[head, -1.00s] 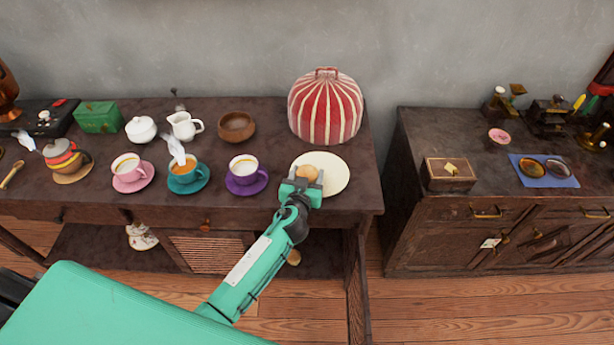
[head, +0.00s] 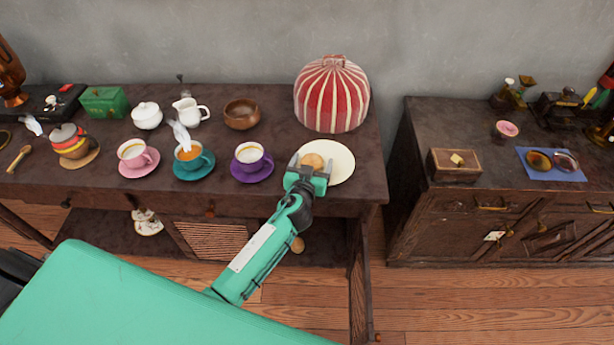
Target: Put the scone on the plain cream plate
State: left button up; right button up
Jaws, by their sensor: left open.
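The scone (head: 312,161) is a small round tan piece at the left part of the plain cream plate (head: 341,164). The plate lies near the front right of the dark table. My left gripper (head: 309,164) reaches in from the front, open, with its fingers on either side of the scone. From this angle I cannot tell whether the scone rests on the plate or whether the fingers touch it. The gripper body hides the plate's front left edge. My right gripper is not in view.
A red striped tea cosy (head: 332,95) stands behind the plate. A gap separates the table from the cabinet (head: 440,215) at right.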

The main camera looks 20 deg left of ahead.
pick_arm(q)
jog(key=s, duration=0.4)
jog(key=shift+s+d+r, duration=0.2)
jog(key=shift+s, duration=0.2)
jog(key=s+r+b, duration=0.1)
jog(key=s, duration=0.5)
jog(key=shift+s+d+r, duration=0.15)
jog(key=shift+s+d, duration=0.2)
jog(key=shift+s, duration=0.05)
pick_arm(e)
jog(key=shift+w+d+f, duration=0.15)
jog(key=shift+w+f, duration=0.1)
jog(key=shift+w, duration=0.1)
